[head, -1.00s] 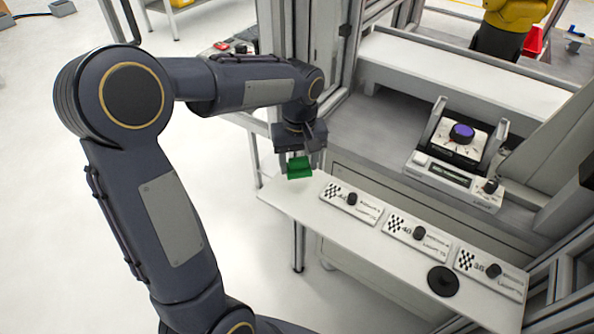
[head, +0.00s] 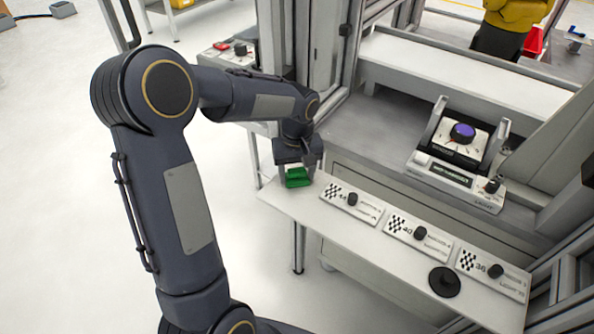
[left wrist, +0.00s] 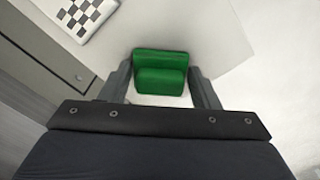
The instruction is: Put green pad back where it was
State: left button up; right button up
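The green pad (head: 297,178) rests at the left end of the white shelf (head: 395,268), beside the row of plates. It also shows in the left wrist view (left wrist: 161,72) as a stepped green block. My left gripper (head: 297,175) is over the pad with its fingers spread, one on each side. In the left wrist view small gaps show between the fingers and the pad, so the gripper looks open. My right gripper is not in view.
Several checkered plates with black knobs (head: 350,201) line the shelf to the right of the pad. A black disc (head: 444,281) lies near the front edge. A device with a purple-topped knob (head: 462,133) stands on the grey counter behind.

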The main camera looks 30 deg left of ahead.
aim_at(297, 170)
pick_arm(q)
jog(key=o, duration=0.3)
jog(key=shift+o, duration=0.2)
jog(key=shift+r, duration=0.1)
jog(key=shift+r, duration=0.25)
notch_tip(297, 170, up, 11)
jog(key=p, duration=0.2)
jog(key=s+d+r+m+t+h, duration=0.2)
jog(key=s+r+m+t, duration=0.1)
jog(key=s, duration=0.9)
jog(key=s+d+f+m+t+h, duration=0.1)
jog(key=s+d+f+m+t, duration=0.1)
jog(key=s, duration=0.8)
jog(key=d+f+m, duration=0.1)
jog(key=d+f, duration=0.1)
jog(key=d, duration=0.1)
jog(key=shift+d+f+m+t+h, duration=0.2)
jog(key=shift+m+t+h, duration=0.1)
jog(key=shift+h, duration=0.1)
jog(key=shift+s, duration=0.1)
